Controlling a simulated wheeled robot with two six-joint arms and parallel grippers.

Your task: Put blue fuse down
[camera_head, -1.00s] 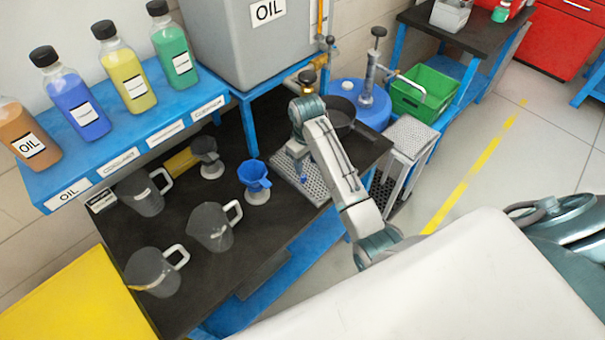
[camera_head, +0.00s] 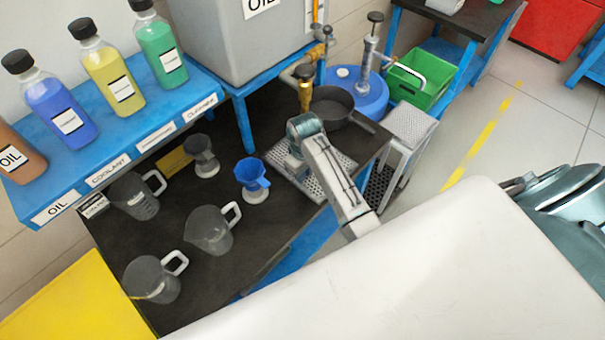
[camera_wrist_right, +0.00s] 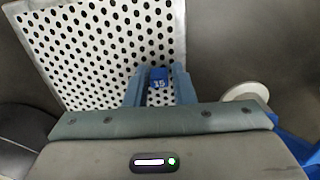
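The blue fuse (camera_wrist_right: 158,86), marked 15, sits between the blue fingertips of my right gripper (camera_wrist_right: 159,82) in the right wrist view. The fingers look closed on its sides. Behind it is a white perforated tray (camera_wrist_right: 90,45); I cannot tell whether the fuse touches it. In the head view the perforated tray (camera_head: 284,177) lies on the dark bench top. My right gripper (camera_head: 296,163) is low over it, mostly hidden by my arm, and the fuse is not visible there. My left gripper is out of view.
A blue funnel (camera_head: 252,174) stands left of the tray, with grey measuring jugs (camera_head: 209,231) beyond it. A dark round pan (camera_head: 333,104) and a brass-coloured fitting (camera_head: 304,90) are behind the arm. A bottle shelf (camera_head: 120,172) overhangs the bench's back left.

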